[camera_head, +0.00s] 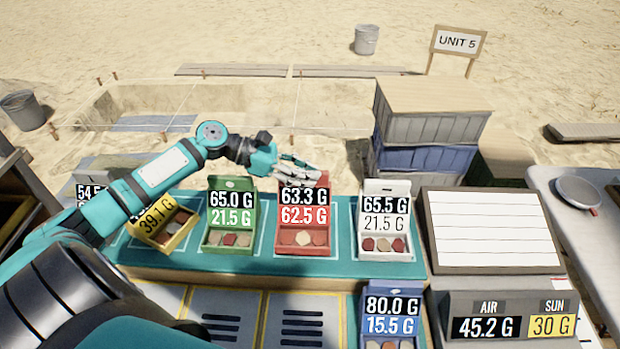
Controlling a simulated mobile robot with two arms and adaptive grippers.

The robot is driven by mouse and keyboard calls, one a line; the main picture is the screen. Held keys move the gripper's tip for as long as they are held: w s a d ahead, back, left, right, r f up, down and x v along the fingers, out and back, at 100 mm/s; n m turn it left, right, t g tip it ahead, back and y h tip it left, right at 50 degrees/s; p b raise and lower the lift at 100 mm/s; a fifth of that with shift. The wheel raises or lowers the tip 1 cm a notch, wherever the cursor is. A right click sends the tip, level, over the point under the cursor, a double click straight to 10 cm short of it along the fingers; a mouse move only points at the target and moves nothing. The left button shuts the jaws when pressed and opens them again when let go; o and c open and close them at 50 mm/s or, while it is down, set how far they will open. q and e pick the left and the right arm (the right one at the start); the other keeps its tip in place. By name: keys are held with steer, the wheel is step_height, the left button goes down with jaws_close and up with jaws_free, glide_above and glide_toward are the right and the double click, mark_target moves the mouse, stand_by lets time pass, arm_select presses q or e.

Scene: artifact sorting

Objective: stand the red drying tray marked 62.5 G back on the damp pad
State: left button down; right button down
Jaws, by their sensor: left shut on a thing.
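The red drying tray (303,250) carries a label reading 63.3 G over 62.5 G. It stands on the teal mat (345,262) between the green and white trays, with several small pieces in its front. My left gripper (305,172) reaches in from the left and is shut at the top edge of the red tray's raised back. The fingers partly cover that edge. I cannot tell which surface is the damp pad. My right gripper is not in view.
A green tray (229,250) and a white tray (386,256) stand close on either side. A yellow tray (172,238) sits tilted at left, partly behind my arm. A blue tray (390,327) is in front. Stacked crates (425,128) stand behind; a sign (510,318) reads AIR 45.2 G, SUN 30 G.

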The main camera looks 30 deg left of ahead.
arm_select(q)
steer(key=shift+w+a+f+p, duration=0.1)
steer(key=shift+w+f, duration=0.15)
steer(key=shift+f, duration=0.35)
steer(key=shift+w+f+p, duration=0.1)
steer(key=shift+w+f, duration=0.2)
steer(key=shift+f, duration=0.3)
steer(key=shift+w+a+f+p, duration=0.1)
steer(key=shift+w+f, duration=0.15)
steer(key=shift+f, duration=0.35)
steer(key=shift+d+f, duration=0.1)
steer(key=c, duration=1.3)
jaws_free()
steer(key=shift+o, duration=0.2)
steer(key=b+v, duration=0.1)
steer(key=v, duration=1.1)
